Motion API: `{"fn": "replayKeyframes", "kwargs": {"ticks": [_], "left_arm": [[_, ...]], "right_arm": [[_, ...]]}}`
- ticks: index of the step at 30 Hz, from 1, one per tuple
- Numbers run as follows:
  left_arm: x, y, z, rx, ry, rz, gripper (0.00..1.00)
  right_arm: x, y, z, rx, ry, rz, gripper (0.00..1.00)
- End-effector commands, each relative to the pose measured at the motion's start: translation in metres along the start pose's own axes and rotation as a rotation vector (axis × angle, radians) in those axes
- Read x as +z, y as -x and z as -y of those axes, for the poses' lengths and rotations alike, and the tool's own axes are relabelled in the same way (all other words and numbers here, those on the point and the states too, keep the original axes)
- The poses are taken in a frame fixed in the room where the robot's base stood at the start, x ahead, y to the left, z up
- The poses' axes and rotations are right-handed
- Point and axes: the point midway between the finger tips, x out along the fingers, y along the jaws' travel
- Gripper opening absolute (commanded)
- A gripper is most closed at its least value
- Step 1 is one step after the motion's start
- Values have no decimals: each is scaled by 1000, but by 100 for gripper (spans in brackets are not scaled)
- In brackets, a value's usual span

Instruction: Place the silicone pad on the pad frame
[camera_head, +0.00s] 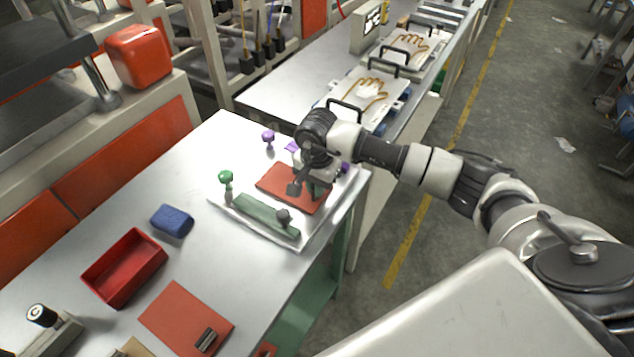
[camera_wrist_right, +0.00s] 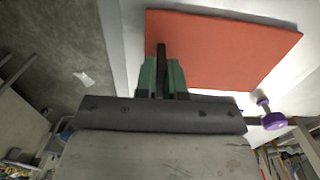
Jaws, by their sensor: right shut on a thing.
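The orange-red silicone pad (camera_head: 275,182) is over the white pad frame (camera_head: 238,221), between its green bar and purple knobs. It also shows in the wrist view (camera_wrist_right: 225,50). I cannot tell whether it rests fully flat on the frame. My right gripper (camera_head: 312,190) is low over the pad's right part. In the wrist view its green fingertips (camera_wrist_right: 162,76) are shut on a thin dark upright piece at the pad's edge, apparently the pad's grip. My left gripper is not in view.
A second orange sheet (camera_head: 180,315) with a dark block lies at the front. A red tray (camera_head: 124,268) and blue block (camera_head: 171,220) stand left of the frame. Green knob (camera_head: 225,178) and purple knob (camera_head: 268,137) rise from the frame. Hand-shaped fixtures (camera_head: 365,92) stand behind.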

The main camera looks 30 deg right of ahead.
Motion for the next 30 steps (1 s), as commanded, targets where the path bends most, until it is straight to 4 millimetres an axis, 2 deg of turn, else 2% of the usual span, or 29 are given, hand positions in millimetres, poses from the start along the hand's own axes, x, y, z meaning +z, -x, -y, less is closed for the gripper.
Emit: {"fn": "replayKeyframes", "kwargs": {"ticks": [6,7,12,23,26,30], "left_arm": [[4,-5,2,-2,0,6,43],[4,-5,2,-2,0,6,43],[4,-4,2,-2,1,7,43],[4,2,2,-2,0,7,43],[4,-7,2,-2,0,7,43],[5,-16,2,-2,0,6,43]], "right_arm": [[0,-3,0,-2,0,-1,0],[0,-4,0,0,0,-1,11],[0,-2,0,0,0,0,35],[0,3,0,0,0,0,35],[-1,15,1,-4,0,-2,35],[-1,44,1,-6,1,-4,35]]}}
